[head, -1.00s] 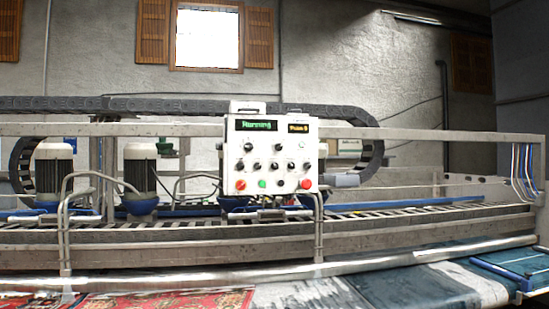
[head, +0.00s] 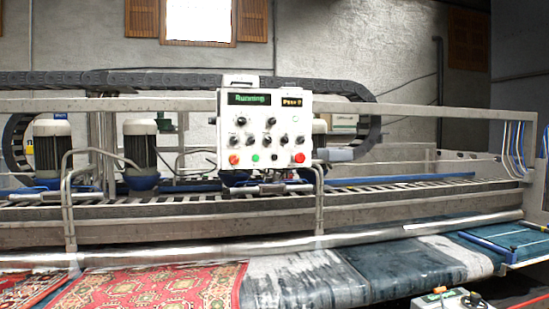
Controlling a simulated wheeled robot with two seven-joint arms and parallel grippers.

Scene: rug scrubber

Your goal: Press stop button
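A white control panel (head: 266,128) stands on the front rail of the rug scrubber, facing me, a little left of the picture's middle. Its green display (head: 249,99) reads "Running", and a smaller yellow display (head: 292,101) is beside it. Several black knobs sit below the displays. The bottom row has a red button (head: 234,160) at the left, a green button (head: 255,157) near the middle and a red button (head: 300,157) at the right. Labels on the buttons are too small to read. Neither of my grippers is in view.
The scrubber's metal frame (head: 420,205) spans the view. Bent tube rails (head: 66,205) stand in front. A red patterned rug (head: 150,286) and a blue-grey rug (head: 400,265) lie along its front. A small box with buttons (head: 450,299) shows at the bottom right.

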